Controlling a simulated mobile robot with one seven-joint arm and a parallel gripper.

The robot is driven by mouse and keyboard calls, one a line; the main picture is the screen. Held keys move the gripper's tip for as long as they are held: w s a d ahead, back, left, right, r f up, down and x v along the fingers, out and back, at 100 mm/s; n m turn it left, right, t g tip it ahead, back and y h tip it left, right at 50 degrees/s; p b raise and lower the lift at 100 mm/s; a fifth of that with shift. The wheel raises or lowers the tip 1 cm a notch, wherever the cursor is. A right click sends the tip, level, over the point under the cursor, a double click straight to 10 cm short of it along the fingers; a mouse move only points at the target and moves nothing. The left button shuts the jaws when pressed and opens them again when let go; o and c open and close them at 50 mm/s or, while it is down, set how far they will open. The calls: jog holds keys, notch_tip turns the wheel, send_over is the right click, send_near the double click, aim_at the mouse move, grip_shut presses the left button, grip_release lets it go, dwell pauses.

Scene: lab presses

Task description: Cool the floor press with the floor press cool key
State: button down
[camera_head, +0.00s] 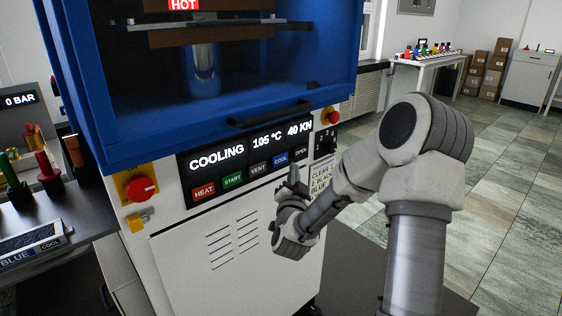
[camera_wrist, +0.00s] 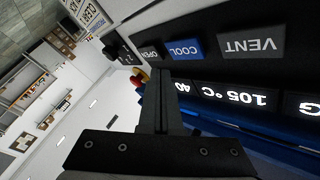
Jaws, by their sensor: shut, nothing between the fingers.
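The floor press (camera_head: 240,260) has a blue frame, a white cabinet and a lit display (camera_head: 250,146) reading COOLING, 105 °C, 40 KN. Below the display is a row of keys. The blue cool key (camera_head: 280,160) lies between the VENT and OPEN keys. In the wrist view, upside down, the blue cool key (camera_wrist: 184,49) is just beyond my fingertips. My gripper (camera_head: 293,176) is shut and empty, in front of the panel below the cool and OPEN keys. It also shows in the wrist view (camera_wrist: 160,76). I cannot tell whether the fingertips touch the panel.
Neighbouring keys are HEAT (camera_head: 203,191), START (camera_head: 232,180), VENT (camera_head: 258,168) and OPEN (camera_head: 299,153). A red knob on yellow (camera_head: 140,188) is at the panel's left. A handle (camera_head: 270,113) juts out above the display. A HOT sign (camera_head: 184,4) is lit. Floor at right is clear.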

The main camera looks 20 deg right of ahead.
jog(key=shift+s+d, duration=0.25)
jog(key=shift+s, duration=0.4)
jog(key=shift+s+d, duration=0.2)
jog(key=shift+s, duration=0.4)
